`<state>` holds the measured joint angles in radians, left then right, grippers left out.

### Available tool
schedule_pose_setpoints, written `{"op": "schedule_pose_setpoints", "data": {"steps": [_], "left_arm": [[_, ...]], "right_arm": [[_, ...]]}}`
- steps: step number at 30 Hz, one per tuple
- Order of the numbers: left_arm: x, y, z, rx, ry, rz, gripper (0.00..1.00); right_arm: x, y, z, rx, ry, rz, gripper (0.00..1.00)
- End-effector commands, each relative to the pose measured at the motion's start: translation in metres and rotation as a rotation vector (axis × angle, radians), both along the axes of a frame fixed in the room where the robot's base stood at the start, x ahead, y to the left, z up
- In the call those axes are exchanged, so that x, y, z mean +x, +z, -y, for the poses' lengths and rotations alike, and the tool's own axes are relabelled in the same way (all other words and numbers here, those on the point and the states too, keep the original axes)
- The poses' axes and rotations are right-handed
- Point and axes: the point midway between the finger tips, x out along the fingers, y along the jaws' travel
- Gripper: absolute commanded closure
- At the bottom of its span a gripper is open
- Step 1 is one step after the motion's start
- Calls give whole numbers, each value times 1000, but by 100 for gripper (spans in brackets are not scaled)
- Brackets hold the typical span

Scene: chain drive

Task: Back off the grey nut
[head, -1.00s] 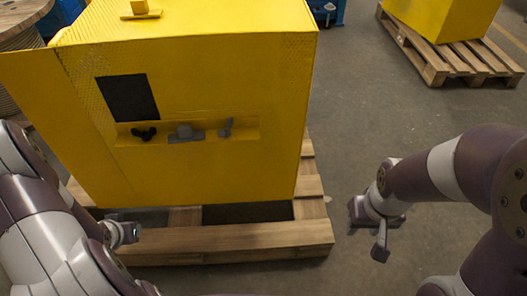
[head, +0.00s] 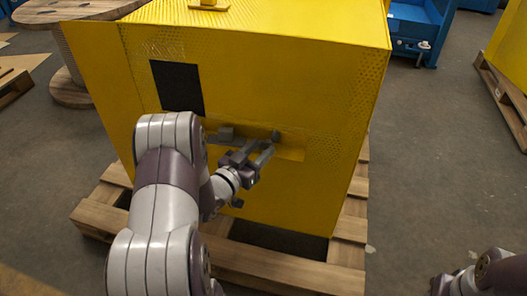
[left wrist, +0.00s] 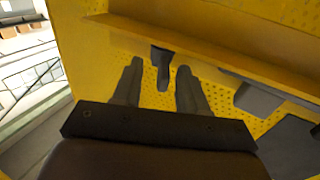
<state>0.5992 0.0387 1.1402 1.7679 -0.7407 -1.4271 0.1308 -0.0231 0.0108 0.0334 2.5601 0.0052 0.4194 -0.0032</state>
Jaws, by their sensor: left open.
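The grey nut (head: 276,135) is on the recessed strip of the yellow housing's front face (head: 300,200), right of a grey block (head: 226,133). My left gripper (head: 260,149) is open and just short of the nut. In the left wrist view the grey nut (left wrist: 162,68) shows between the two spread fingertips (left wrist: 158,72), with yellow visible on both sides of it. I cannot tell how deep the fingers reach around it. The black nut seen earlier is hidden behind my left arm. My right gripper (head: 438,285) is at the bottom right edge, partly cut off.
A black panel (head: 177,87) is on the housing's face. In the left wrist view a ledge (left wrist: 220,60) runs close beyond the fingers, and the grey block (left wrist: 257,99) lies to the right. The housing stands on a wooden pallet (head: 270,268). The floor (head: 430,170) at the right is clear.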

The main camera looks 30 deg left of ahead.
Motion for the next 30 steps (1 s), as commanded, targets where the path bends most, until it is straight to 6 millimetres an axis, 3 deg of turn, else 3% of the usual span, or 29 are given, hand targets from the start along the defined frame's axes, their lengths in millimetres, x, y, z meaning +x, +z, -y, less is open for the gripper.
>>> {"op": "schedule_pose_setpoints", "data": {"steps": [6, 14, 18, 30], "left_arm": [[17, 0, 2, 1, 0, 1, 58], [19, 1, 2, 0, 1, 0, 58], [18, 0, 2, 0, 1, -1, 100], [18, 0, 5, -2, 59, -3, 100]], "right_arm": [[0, -6, 0, 0, 0, 0, 57], [0, -6, 0, 0, 0, 0, 57], [0, -6, 0, 0, 0, 0, 57], [0, -3, 0, 0, 0, 0, 57]]}}
